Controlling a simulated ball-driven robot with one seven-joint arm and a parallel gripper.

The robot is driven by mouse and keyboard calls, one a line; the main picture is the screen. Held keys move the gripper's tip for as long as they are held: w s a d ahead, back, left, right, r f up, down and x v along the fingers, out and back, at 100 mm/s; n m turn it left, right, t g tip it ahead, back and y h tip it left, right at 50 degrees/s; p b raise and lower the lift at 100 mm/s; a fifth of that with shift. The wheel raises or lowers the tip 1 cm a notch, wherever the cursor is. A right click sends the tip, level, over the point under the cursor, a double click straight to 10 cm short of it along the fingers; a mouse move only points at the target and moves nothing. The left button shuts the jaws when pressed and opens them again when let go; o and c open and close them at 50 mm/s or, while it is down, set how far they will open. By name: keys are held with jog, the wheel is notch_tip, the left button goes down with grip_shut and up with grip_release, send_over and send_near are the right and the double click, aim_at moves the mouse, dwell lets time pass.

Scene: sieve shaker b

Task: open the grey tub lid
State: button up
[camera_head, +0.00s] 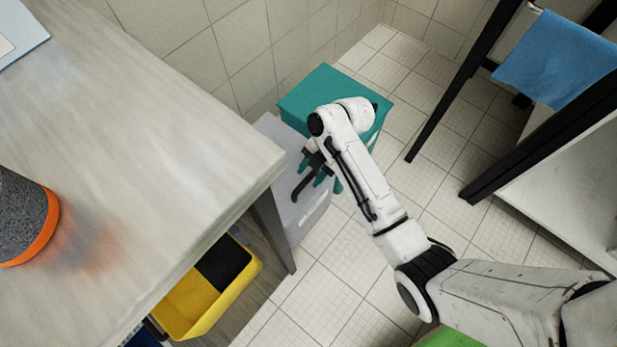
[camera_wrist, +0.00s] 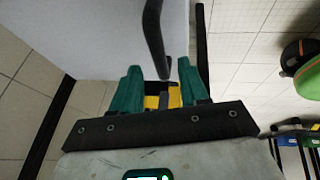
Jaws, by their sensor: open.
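The grey tub (camera_head: 308,222) stands on the floor beside the table, partly hidden by the tabletop and my arm. Its pale grey lid (camera_head: 274,132) looks shut. My gripper (camera_head: 322,179) is at the tub's upper right side, its green fingers apart. In the wrist view, my gripper (camera_wrist: 160,82) faces a pale grey surface, apparently the tub (camera_wrist: 110,35). A bent dark bar (camera_head: 301,188), apparently a handle, lies by the fingers. In the wrist view the bar (camera_wrist: 155,40) ends between the open fingertips. I cannot tell whether they touch it.
A teal box (camera_head: 305,92) stands just behind the grey tub, against the tiled wall. The table (camera_head: 130,130) fills the left, with a yellow bin (camera_head: 215,300) below its edge. A dark-legged frame with a blue cloth (camera_head: 556,60) stands right. Tiled floor (camera_head: 330,275) is clear between.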

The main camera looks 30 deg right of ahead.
jog(key=shift+x, duration=1.25)
jog(key=shift+c, duration=0.2)
grip_shut()
